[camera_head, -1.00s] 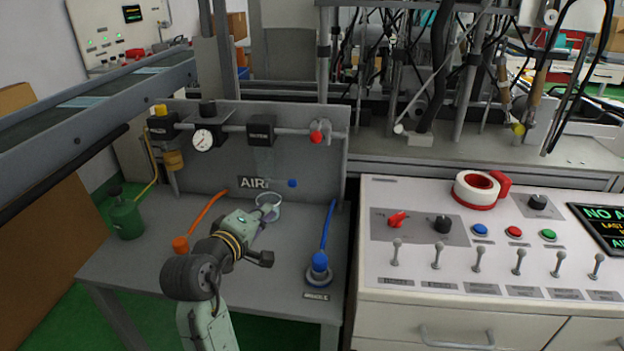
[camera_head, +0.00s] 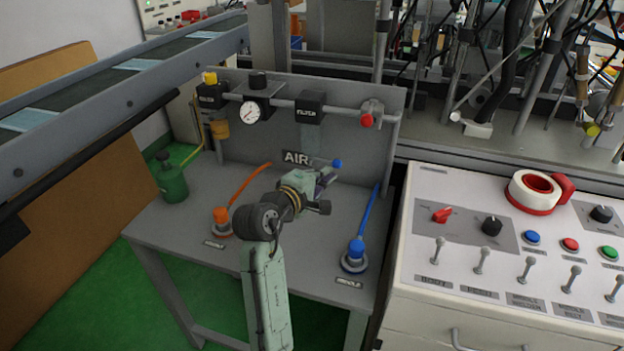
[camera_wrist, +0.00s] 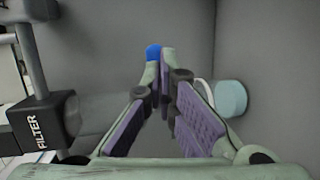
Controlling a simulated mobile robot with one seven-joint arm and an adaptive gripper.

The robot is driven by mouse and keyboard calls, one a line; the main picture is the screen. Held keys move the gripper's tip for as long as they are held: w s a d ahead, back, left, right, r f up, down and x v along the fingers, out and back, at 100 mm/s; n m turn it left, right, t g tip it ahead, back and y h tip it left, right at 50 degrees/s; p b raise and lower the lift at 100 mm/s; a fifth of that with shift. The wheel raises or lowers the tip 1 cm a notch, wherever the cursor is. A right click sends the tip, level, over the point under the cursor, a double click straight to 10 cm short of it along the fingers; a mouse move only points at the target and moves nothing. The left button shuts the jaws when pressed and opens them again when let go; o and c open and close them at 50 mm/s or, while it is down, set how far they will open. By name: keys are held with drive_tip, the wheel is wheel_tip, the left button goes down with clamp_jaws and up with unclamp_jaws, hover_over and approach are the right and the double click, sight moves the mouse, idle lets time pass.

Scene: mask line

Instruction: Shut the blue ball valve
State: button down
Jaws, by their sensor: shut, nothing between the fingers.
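The blue ball valve shows as a small round blue knob (camera_head: 337,164) on a short lever, low in front of the grey back panel, right of the AIR sign. In the wrist view the blue knob (camera_wrist: 153,51) shows just beyond and slightly left of my fingertips. My gripper (camera_head: 328,177) is shut with nothing between the fingers, close to the knob. In the wrist view my fingertips (camera_wrist: 160,58) overlap the knob's right side; I cannot tell whether they touch it. The valve's body is mostly hidden.
A pipe above carries a gauge (camera_head: 251,112), a black filter (camera_head: 309,108) and a red-knobbed valve (camera_head: 367,120). An orange-hosed nozzle (camera_head: 221,218) and a blue-hosed nozzle (camera_head: 355,252) stand on the grey bench. A pale teal cup-like piece (camera_wrist: 231,98) is right of my fingers.

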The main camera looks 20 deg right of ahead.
sight(336, 167)
drive_tip(key=shift+x, duration=1.1)
drive_tip(key=shift+w+d+r+p, duration=0.1)
drive_tip(key=shift+d+p, duration=0.1)
drive_tip(key=shift+p, duration=0.25)
drive_tip(key=shift+w+d, duration=0.2)
drive_tip(key=shift+d, duration=0.15)
drive_tip(key=shift+p, duration=0.4)
